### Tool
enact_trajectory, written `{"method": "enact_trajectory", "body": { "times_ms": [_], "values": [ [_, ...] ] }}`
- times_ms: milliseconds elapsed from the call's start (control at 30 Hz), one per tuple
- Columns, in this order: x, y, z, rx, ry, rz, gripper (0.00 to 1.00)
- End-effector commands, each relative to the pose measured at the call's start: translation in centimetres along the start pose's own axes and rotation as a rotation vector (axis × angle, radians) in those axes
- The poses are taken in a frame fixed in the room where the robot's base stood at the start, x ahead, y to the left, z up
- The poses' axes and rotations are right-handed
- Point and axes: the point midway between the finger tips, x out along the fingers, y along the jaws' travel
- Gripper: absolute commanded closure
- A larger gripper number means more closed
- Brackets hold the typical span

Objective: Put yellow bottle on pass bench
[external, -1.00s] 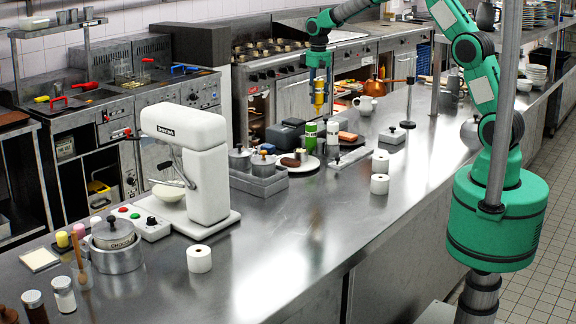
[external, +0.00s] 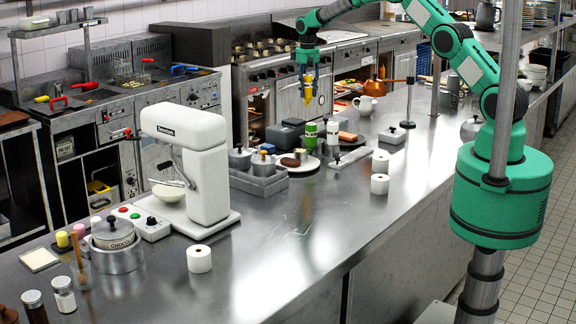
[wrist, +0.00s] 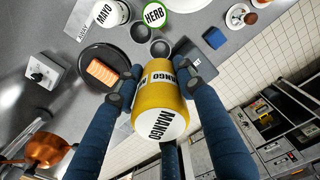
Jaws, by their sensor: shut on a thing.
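The yellow bottle (wrist: 160,103), labelled MANGO with a white end, is between the two blue fingers of my gripper (wrist: 158,88) in the wrist view. My gripper is shut on it. In the external view the gripper (external: 307,78) holds the yellow bottle (external: 308,88) up in the air above the far part of the steel bench (external: 285,210). The bottle hangs below the gripper, apart from the bench. I cannot tell which surface is the pass bench by name.
A copper pot (wrist: 45,149) stands nearby. A white mixer (external: 205,165) stands nearer. The bench's middle front is mostly clear.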

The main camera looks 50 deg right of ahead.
Motion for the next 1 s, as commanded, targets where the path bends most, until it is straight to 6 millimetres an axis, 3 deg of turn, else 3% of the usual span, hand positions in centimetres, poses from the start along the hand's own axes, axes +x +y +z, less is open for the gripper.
{"method": "enact_trajectory", "body": {
  "times_ms": [200, 400, 600, 733, 1000],
  "values": [
    [0.7, 1.6, -1.7, 0.006, -0.001, 0.0, 0.74],
    [6.8, 1.4, -1.4, 0.005, -0.003, 0.0, 0.74],
    [10.3, 1.4, -1.5, 0.005, -0.001, 0.0, 0.74],
    [11.3, 1.4, -1.6, 0.005, 0.001, 0.0, 0.74],
    [11.6, 1.4, -1.6, 0.005, 0.001, 0.0, 0.74]
  ]
}}
